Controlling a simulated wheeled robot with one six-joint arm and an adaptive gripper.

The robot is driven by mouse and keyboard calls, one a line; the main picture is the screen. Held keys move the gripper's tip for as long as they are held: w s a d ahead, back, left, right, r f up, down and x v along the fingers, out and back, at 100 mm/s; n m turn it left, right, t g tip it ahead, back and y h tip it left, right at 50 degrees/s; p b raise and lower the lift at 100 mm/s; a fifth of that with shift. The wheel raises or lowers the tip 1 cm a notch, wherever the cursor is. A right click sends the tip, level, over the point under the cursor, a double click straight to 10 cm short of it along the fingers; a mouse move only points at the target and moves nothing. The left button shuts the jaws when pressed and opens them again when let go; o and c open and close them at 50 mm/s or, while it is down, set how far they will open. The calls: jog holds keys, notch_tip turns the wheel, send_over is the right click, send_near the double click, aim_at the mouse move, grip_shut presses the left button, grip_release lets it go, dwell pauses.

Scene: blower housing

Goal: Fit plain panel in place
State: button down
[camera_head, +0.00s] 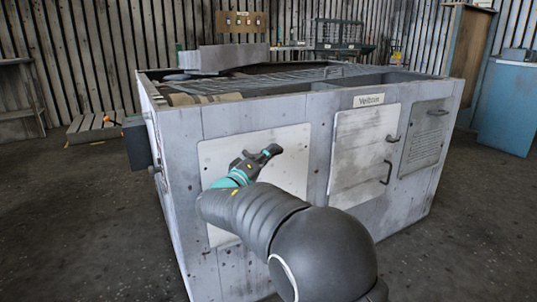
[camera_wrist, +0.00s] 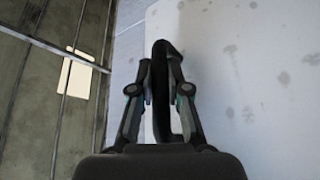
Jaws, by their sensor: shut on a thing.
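The plain panel (camera_head: 290,172) is a white, speckled plate at the left part of the housing's front face. My gripper (camera_head: 264,156) is at its upper middle. In the wrist view my gripper (camera_wrist: 160,92) is shut on a dark handle (camera_wrist: 162,50) that stands in front of the plain panel (camera_wrist: 245,70). The panel lies along the grey blower housing (camera_head: 183,175). I cannot tell whether it is seated or slightly apart. My arm hides its lower middle and part of its lower edge.
A white panel with two handles (camera_head: 358,150) and a grey lettered panel (camera_head: 424,138) are to the right on the same face. A dark box (camera_head: 137,143) juts from the housing's left side. A slatted pallet (camera_head: 93,128) lies behind left. The floor at front left is clear.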

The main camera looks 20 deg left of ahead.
jog(key=c, duration=0.6)
grip_release()
jog(key=shift+f, duration=0.15)
jog(key=shift+s+d, duration=1.3)
jog(key=shift+d, duration=0.2)
jog(key=shift+s+d, duration=1.25)
jog(key=shift+d, duration=0.25)
